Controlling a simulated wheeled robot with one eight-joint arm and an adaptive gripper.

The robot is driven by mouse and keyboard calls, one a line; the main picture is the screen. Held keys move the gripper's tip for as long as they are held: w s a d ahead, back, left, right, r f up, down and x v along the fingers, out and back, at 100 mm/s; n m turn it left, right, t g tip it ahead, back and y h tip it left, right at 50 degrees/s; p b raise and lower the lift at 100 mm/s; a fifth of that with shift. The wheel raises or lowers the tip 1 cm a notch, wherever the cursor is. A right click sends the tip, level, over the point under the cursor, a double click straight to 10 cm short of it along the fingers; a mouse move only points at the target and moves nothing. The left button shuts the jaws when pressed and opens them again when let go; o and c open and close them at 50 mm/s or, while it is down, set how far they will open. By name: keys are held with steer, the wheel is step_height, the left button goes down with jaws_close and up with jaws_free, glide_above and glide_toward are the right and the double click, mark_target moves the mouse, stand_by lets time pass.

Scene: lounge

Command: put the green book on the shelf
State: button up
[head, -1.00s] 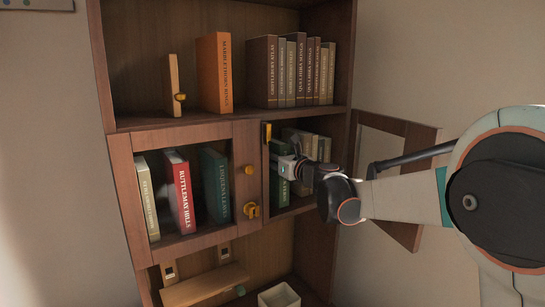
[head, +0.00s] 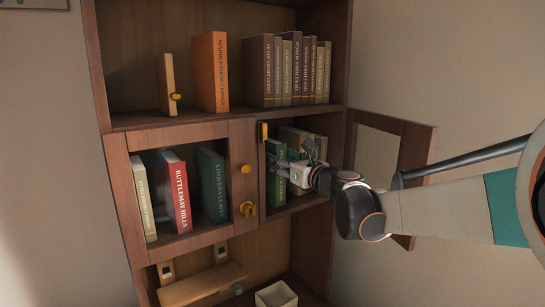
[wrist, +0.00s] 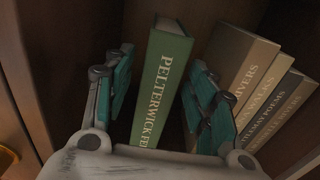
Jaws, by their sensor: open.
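A green book (head: 279,190) with the spine lettering PELTERWICK stands in the open right compartment of the bookcase's middle row. In the wrist view the green book (wrist: 163,85) stands almost upright, tilted slightly. My gripper (head: 280,166) reaches into that compartment. In the wrist view my gripper (wrist: 160,82) is open, with one teal finger on each side of the book's spine. I cannot tell whether either finger touches it. Another green book (head: 213,185) stands in the left compartment, behind a wooden-framed door (head: 125,200). The upper shelf (head: 190,118) holds other books.
Tan and brown books (wrist: 262,85) lean close beside my right finger. The compartment's wooden wall (wrist: 35,90) is to the left. An open door (head: 415,150) swings out to the right, near my arm. The upper shelf has bare room between the orange book (head: 211,72) and brown books (head: 258,72).

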steer(key=s+d+f+n+g+h, duration=0.1)
steer(key=s+f+n+g, duration=0.15)
steer(key=s+n, duration=0.65)
steer(key=s+f+n+g+h, duration=0.15)
steer(key=s+f+n, duration=0.35)
steer(key=s, duration=0.7)
steer(key=s+d+f+n+g+h, duration=0.2)
steer(key=s+d+f+n+h, duration=0.1)
steer(key=s+d+f+n, duration=0.3)
steer(key=s+d+f+n+g+h, duration=0.2)
steer(key=s+d+f+n, duration=0.3)
steer(key=s+n, duration=0.5)
steer(key=s+d+h, duration=0.1)
steer(key=s, duration=0.3)
steer(key=shift+s+f+g, duration=0.25)
steer(key=shift+f+g, duration=0.05)
steer(key=shift+f, duration=0.1)
steer(key=shift+h, duration=0.25)
